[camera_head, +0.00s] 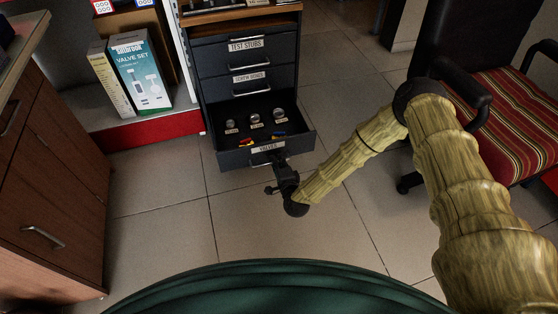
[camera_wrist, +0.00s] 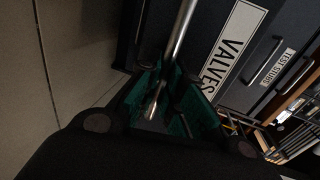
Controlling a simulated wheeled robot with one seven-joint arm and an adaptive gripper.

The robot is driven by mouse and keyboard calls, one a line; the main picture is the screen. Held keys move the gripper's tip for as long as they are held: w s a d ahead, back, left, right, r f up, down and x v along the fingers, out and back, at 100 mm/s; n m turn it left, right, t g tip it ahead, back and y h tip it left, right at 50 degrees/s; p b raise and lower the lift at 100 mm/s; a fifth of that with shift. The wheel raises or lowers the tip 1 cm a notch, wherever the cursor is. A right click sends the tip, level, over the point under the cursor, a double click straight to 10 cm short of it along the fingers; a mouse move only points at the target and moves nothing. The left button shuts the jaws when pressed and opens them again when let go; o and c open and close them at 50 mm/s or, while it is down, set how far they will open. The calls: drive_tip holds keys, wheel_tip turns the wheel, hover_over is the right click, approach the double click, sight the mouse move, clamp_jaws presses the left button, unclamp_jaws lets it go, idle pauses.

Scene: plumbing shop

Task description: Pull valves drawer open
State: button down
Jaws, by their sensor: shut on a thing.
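The valves drawer (camera_head: 238,158) is the lowest drawer of a dark cabinet and stands pulled out, with its inside showing. Several round metal parts and small red, yellow and blue pieces lie in it. Its front carries a "VALVES" label, which also shows large in the wrist view (camera_wrist: 232,48). My gripper (camera_head: 279,165) is at the drawer front, just below the label. In the wrist view my gripper's green-lined fingers (camera_wrist: 172,108) are shut around the metal bar handle (camera_wrist: 181,35). The handle is mostly hidden in the head view.
Closed drawers labelled "TEST STUBS" (camera_head: 246,45) and another label sit above. A red-edged shelf with a valve set box (camera_head: 141,70) stands left of the cabinet. A brown wooden cabinet (camera_head: 50,170) is at left, a striped chair (camera_head: 510,120) at right. Tiled floor (camera_head: 160,215) before the drawer is clear.

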drive_tip(key=c, duration=1.5)
unclamp_jaws()
drive_tip(key=shift+c, duration=0.2)
drive_tip(key=v, duration=1.2)
